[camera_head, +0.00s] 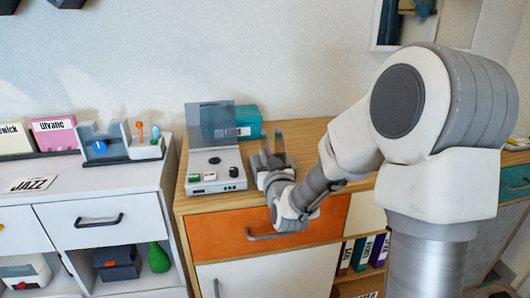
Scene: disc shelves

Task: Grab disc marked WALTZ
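I cannot make out a disc marked WALTZ. Several upright cases (363,252) with sideways labels stand in the open lower shelf of the wooden cabinet, partly hidden by my arm; their lettering is too small to read. My gripper (272,146) is above the left part of the wooden cabinet top, just right of the player, with its fingers pointing up.
A grey player (215,170) with a raised clear lid stands on the wooden cabinet (310,133), with a teal box (249,122) behind it. The white cabinet (95,181) at left holds a JAZZ card (31,184) and a pink case (55,133). My arm blocks the right side.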

